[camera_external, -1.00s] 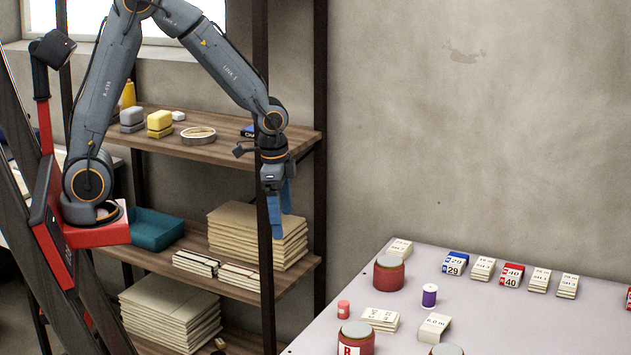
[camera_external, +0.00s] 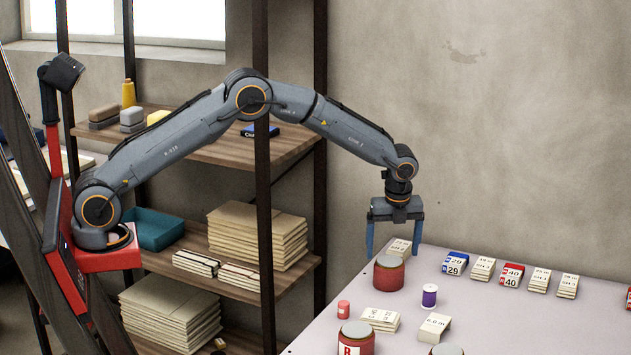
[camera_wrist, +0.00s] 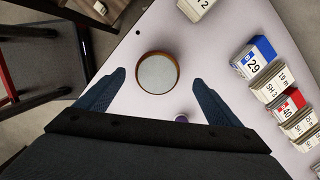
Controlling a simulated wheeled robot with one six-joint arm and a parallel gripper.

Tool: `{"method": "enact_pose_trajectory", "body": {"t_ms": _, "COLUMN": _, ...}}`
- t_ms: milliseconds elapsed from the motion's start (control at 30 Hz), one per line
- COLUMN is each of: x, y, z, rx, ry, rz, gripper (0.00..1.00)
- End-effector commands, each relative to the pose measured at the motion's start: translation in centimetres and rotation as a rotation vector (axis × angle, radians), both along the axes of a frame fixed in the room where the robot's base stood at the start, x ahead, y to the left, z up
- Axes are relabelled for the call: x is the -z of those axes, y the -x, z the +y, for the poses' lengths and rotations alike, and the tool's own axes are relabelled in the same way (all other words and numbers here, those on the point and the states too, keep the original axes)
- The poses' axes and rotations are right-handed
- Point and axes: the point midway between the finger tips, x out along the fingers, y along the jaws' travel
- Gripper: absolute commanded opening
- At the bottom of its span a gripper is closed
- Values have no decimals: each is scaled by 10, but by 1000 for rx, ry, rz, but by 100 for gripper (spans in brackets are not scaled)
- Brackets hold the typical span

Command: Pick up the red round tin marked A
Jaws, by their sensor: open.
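A red round tin (camera_external: 388,276) with a grey lid stands upright at the back left of the table; no letter shows on its visible side. My gripper (camera_external: 394,250) is open, pointing down just above this tin. In the wrist view the tin's lid (camera_wrist: 157,73) lies between the spread fingertips (camera_wrist: 158,80); no contact is evident. A second red tin (camera_external: 356,343) stands at the front, with a white label that seems to read B or R. A third tin (camera_external: 446,350) is mostly cut off, so its marking is hidden.
The pale table (camera_external: 330,318) holds a purple spool (camera_external: 429,296), a small pink-red cylinder (camera_external: 343,309) and stacks of white cards (camera_external: 381,319). A blue stack marked 29 (camera_external: 455,264) and a red one marked 40 (camera_external: 512,275) stand at the back. A shelf rack (camera_external: 264,180) is left.

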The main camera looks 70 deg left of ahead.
Motion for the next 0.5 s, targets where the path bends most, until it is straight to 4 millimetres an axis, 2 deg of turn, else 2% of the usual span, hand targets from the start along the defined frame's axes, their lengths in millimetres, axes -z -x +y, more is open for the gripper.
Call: {"method": "enact_pose_trajectory", "body": {"t_ms": 500, "x": 60, "y": 3, "z": 7, "rx": -4, "ry": 0, "rz": -1, "gripper": 88}}
